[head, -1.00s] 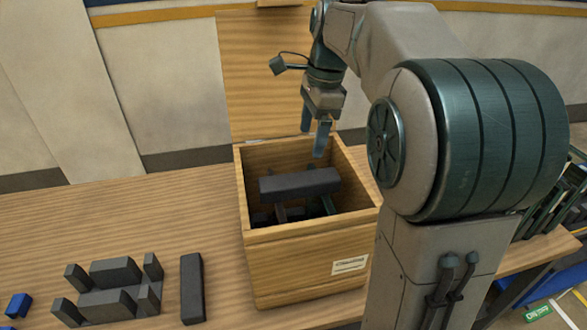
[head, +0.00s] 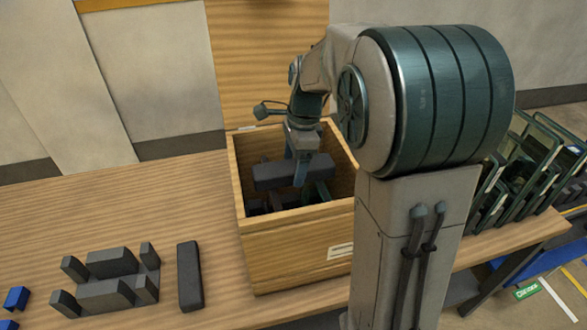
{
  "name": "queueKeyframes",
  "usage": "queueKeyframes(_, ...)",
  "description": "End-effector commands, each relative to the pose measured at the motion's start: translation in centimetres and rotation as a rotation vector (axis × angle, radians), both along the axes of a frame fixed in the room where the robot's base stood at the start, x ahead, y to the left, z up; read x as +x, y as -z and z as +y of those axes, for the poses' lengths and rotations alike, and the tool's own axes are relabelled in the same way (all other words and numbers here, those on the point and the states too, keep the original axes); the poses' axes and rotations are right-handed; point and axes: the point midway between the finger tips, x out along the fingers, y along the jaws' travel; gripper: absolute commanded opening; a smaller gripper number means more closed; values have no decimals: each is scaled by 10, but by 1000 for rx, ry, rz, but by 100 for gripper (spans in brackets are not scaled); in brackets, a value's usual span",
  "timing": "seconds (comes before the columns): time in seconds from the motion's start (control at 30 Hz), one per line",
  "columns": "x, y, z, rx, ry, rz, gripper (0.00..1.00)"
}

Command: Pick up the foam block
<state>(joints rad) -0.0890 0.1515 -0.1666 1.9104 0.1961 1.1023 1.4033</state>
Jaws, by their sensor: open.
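A dark grey foam block (head: 280,174) lies across other dark pieces inside the open wooden box (head: 296,248). My gripper (head: 302,172) has come down into the box opening, with its fingers pointing down at the right part of this block. The fingers are open. From this angle I cannot tell whether they straddle the block or touch it. Another dark grey block (head: 190,276) lies on the table left of the box. More dark grey blocks (head: 107,278) sit grouped in a holder-like arrangement further left.
The box lid (head: 265,60) stands upright behind the box. Small blue pieces (head: 17,298) lie at the table's left edge. A rack of glass-like panels (head: 520,170) stands at the right.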

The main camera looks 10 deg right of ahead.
Motion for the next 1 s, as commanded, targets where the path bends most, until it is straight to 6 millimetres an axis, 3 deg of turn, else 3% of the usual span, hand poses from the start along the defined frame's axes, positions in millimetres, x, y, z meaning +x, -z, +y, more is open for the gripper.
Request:
queueKeyframes(0.13,0,13,2,0,0,0,75)
queueKeyframes(0.37,0,15,2,0,0,-1,75)
queueKeyframes(0.53,0,14,2,0,0,-1,28)
queueKeyframes(0.87,0,12,2,0,0,-3,28)
queueKeyframes(1.0,1,-2,2,0,0,-6,28)
